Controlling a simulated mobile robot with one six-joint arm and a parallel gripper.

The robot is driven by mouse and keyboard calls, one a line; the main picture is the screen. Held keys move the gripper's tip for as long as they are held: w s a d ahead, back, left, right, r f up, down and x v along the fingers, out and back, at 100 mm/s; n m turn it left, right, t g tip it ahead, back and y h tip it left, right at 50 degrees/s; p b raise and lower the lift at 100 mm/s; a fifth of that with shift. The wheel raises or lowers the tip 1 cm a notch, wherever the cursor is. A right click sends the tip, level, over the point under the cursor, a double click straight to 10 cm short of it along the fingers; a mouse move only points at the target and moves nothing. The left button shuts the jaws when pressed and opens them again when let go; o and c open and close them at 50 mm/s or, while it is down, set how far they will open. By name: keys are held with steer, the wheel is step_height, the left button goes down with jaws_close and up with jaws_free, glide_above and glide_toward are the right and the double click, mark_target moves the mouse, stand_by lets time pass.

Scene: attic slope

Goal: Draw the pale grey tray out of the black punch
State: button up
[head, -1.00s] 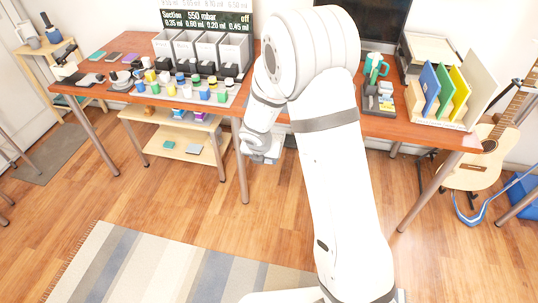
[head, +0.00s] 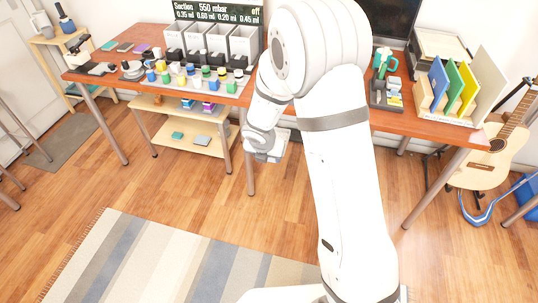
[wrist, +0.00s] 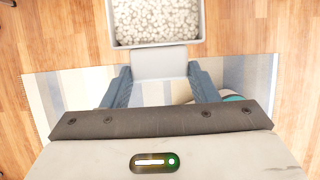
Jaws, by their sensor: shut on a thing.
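The pale grey tray (wrist: 203,30) is at the top of the wrist view, filled with small white paper bits. Its flat tab (wrist: 160,62) lies between the two blue-grey fingers of my gripper (wrist: 159,70), which is shut on it. Bare floor and rug show around the tray, and no punch touches it in that view. In the head view the tray (head: 268,157) is a small pale patch below my gripper (head: 264,148), in front of the table edge. I cannot make out the black punch; my arm hides the middle of the table.
The wooden table (head: 425,127) carries grey bins (head: 243,45), several small paint pots (head: 205,83), a dark organiser (head: 386,98) and a file rack (head: 455,85). A guitar (head: 485,165) stands at the right. The striped rug (head: 180,260) and open floor lie in front.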

steer(key=shift+w, duration=0.1)
steer(key=shift+w+d+r+p, duration=0.1)
steer(key=shift+w+r+p, duration=0.1)
steer(key=shift+p, duration=0.15)
steer(key=shift+w+d+p, duration=0.5)
steer(key=shift+w+p, duration=0.9)
steer(key=shift+w, duration=0.1)
steer(key=shift+w+d+p, duration=0.45)
steer(key=shift+w+p, duration=1)
steer(key=shift+w+d+p, duration=0.5)
steer(key=shift+w+p, duration=0.9)
steer(key=shift+w, duration=0.1)
steer(key=w+d, duration=0.2)
steer(key=w, duration=0.5)
steer(key=w+d+p, duration=0.1)
steer(key=w+d, duration=0.1)
steer(key=w, duration=0.5)
steer(key=w+d+p, duration=0.1)
steer(key=w+d, duration=0.2)
steer(key=w, duration=0.4)
steer(key=shift+f, duration=0.35)
steer(key=shift+r, duration=0.1)
steer(key=shift+r, duration=0.1)
